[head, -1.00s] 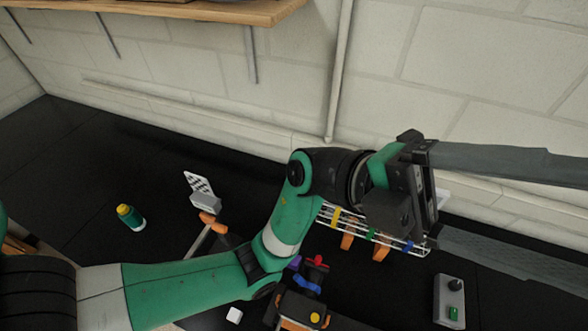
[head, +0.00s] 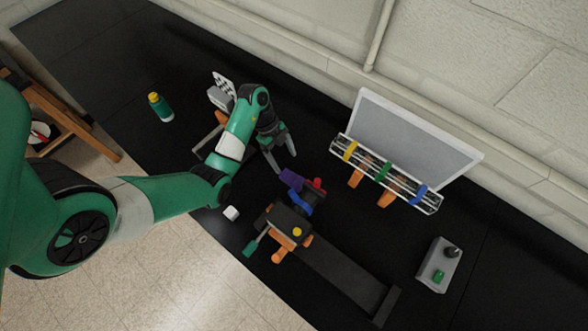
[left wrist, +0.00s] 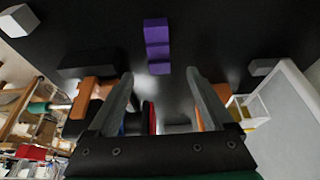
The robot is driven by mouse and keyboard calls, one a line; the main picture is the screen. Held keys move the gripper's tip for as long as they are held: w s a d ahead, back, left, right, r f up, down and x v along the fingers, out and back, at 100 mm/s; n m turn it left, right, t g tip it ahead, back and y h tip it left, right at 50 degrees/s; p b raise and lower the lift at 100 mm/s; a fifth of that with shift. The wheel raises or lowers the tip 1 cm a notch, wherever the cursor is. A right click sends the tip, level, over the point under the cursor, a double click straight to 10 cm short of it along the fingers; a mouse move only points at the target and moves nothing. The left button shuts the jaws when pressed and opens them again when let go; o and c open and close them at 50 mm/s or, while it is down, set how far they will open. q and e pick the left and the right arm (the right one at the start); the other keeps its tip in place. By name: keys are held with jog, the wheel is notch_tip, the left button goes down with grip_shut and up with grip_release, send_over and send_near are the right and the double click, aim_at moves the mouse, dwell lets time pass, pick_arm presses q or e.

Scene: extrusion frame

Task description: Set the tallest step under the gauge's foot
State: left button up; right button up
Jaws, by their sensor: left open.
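The purple stepped block (head: 291,180) stands on the black bench, right by a dark device (head: 290,221) with red, blue and yellow parts. In the left wrist view the purple block (left wrist: 158,46) shows several stepped faces ahead of the fingertips, roughly centred between them. My left gripper (head: 283,161) is open and empty, just above and left of the block in the head view. Its fingers (left wrist: 160,74) are spread apart in the wrist view. I cannot tell which part is the gauge's foot. My right gripper is not in view.
A dark rail (head: 340,273) runs to the lower right.

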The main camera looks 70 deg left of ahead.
aim_at(293, 178)
pick_arm(q)
jog(key=b+x, duration=0.4)
jog(key=x, duration=0.2)
jog(key=shift+s+a+b, duration=0.1)
jog(key=shift+b, duration=0.3)
jog(key=shift+r, duration=0.1)
jog(key=b+x, duration=0.1)
jog(key=x, duration=0.1)
jog(key=b+x, duration=0.2)
jog(key=x, duration=0.1)
jog(key=shift+s, duration=0.2)
jog(key=shift+w, duration=0.1)
jog(key=shift+c, duration=0.2)
grip_shut()
